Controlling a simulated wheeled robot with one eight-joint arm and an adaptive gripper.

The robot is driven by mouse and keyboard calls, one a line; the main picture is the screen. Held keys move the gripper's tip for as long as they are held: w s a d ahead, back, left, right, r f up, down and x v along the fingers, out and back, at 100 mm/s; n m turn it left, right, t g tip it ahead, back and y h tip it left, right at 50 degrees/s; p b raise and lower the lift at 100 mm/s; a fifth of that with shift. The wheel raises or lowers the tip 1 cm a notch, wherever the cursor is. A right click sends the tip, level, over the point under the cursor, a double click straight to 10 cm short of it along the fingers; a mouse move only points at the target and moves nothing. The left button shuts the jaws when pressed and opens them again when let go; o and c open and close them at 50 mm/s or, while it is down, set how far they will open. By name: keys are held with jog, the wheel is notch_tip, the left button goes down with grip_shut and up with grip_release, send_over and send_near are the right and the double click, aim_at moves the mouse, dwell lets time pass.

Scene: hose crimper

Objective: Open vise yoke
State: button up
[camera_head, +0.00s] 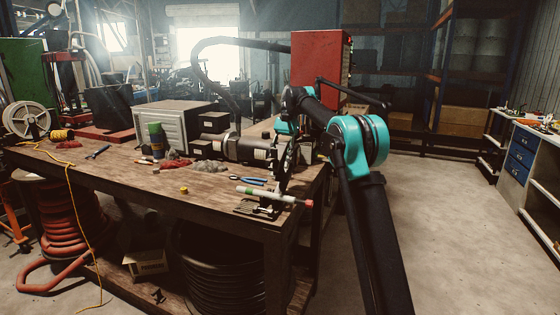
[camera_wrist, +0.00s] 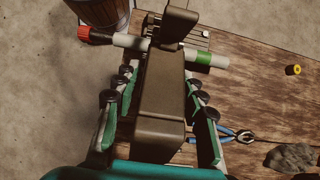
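The vise (camera_head: 262,210) sits at the table's front right corner, with a pale tube lying across it. The tube (camera_wrist: 132,41) has a red end and a green band in the wrist view. A dark olive-brown metal part, seemingly the vise yoke (camera_wrist: 163,105), rises toward the wrist camera and covers the tube's middle. My gripper (camera_wrist: 160,76) is open, with one finger on each side of this part. A gap shows at the left finger; the right one is close, and I cannot tell if it touches. In the head view my gripper (camera_head: 281,188) points down above the vise.
Blue-handled pliers (camera_wrist: 236,135), a grey lump (camera_wrist: 292,157) and a yellow ring (camera_wrist: 293,70) lie on the table (camera_head: 110,175). A motor-like cylinder (camera_head: 240,147) stands behind the vise. A round bin (camera_wrist: 100,10) is on the floor beyond the table edge.

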jog(key=shift+o, duration=0.5)
jog(key=v, duration=0.6)
jog(key=shift+w+r, duration=0.2)
jog(key=shift+r, duration=0.05)
jog(key=shift+w+d+r, duration=0.1)
jog(key=shift+w+r, duration=0.05)
jog(key=shift+r, duration=0.25)
